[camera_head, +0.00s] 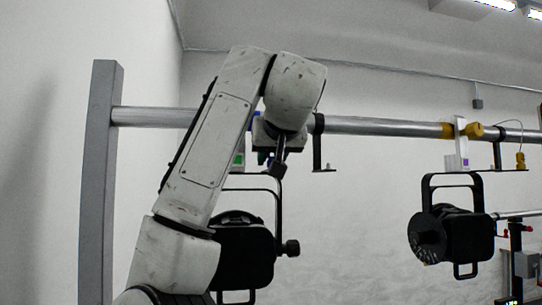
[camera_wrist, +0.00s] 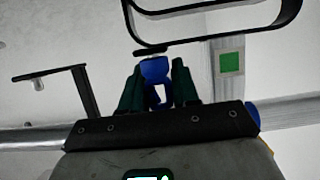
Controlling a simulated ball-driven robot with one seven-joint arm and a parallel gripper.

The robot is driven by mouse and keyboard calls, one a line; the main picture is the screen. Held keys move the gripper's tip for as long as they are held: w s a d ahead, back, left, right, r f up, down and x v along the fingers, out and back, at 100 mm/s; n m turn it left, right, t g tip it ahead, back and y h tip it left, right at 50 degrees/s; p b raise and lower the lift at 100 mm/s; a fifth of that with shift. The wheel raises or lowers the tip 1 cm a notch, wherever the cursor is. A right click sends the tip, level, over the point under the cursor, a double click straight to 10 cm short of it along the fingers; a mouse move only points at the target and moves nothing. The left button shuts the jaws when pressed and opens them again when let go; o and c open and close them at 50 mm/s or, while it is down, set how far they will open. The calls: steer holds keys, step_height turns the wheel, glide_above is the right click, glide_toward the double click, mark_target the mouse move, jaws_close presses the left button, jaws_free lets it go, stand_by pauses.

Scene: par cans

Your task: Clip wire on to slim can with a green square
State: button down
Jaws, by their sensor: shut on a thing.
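In the wrist view, my gripper (camera_wrist: 158,85) has its dark green fingers shut on a blue clip-like piece (camera_wrist: 154,70). The clip is just below the black yoke (camera_wrist: 215,36) of a can; I cannot tell whether it touches the yoke. A green square (camera_wrist: 230,62) is on a grey clamp to the right of the gripper. In the head view, the green square (camera_head: 239,161) shows beside my arm, above the left black can (camera_head: 245,257). My gripper (camera_head: 278,167) is by that can's yoke, partly hidden by my wrist. No wire is clearly visible at my gripper.
A silver pipe (camera_head: 370,125) runs across behind my arm, fixed to a grey post (camera_head: 100,180). A black bracket (camera_head: 319,150) hangs from it.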

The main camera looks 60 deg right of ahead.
stand_by(0.3)
steer(key=c, duration=0.8)
jaws_free()
steer(key=shift+o, duration=0.2)
steer(key=b+v, duration=0.2)
steer(key=v, duration=0.8)
steer(key=shift+s+a, duration=0.25)
steer(key=shift+a, duration=0.05)
